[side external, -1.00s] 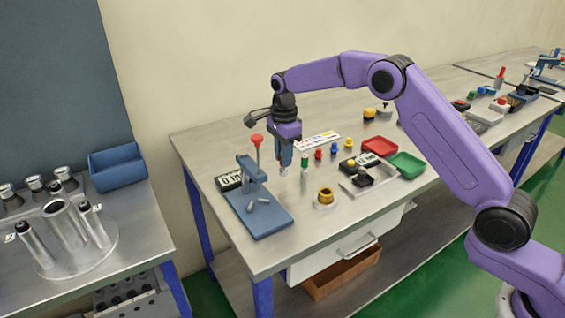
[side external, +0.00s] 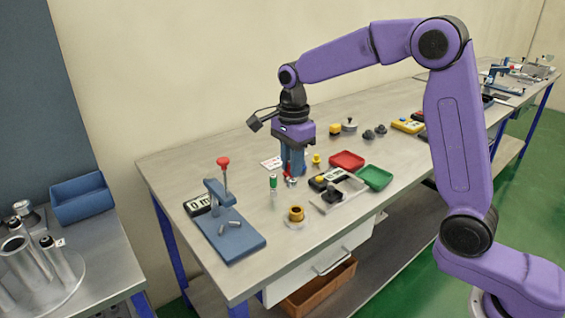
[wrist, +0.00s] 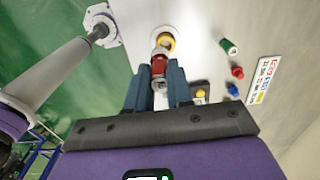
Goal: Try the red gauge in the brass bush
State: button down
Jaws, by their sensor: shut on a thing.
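My gripper (side external: 291,174) is shut on the red gauge (wrist: 159,67), a red-bodied piece with a silvery end. In the wrist view the gauge sticks out beyond the fingertips, and its end overlaps the near edge of the brass bush (wrist: 167,41). In the side view only a small part of the gauge (side external: 291,181) shows below the fingers. There the brass bush (side external: 296,213), a ring on a pale round base, stands on the bench nearer the camera. A gap shows between gauge and bush. Exact height is hard to tell.
A green-topped gauge (side external: 273,182) stands left of my gripper. Red (wrist: 237,72), blue (wrist: 233,90) and yellow (wrist: 201,93) pieces are also close by. A blue stand with a red knob (side external: 236,232) is at left. Red (side external: 346,160) and green (side external: 375,177) trays lie right.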

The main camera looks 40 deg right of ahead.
notch_tip(320, 180, down, 8)
jog(key=d, duration=0.2)
jog(key=shift+w+d+f, duration=0.15)
jog(key=shift+w+f, duration=0.1)
jog(key=shift+w, duration=0.15)
dwell(0.4)
jog(key=shift+f, duration=0.35)
dwell(5.4)
jog(key=shift+r, duration=0.4)
dwell(0.5)
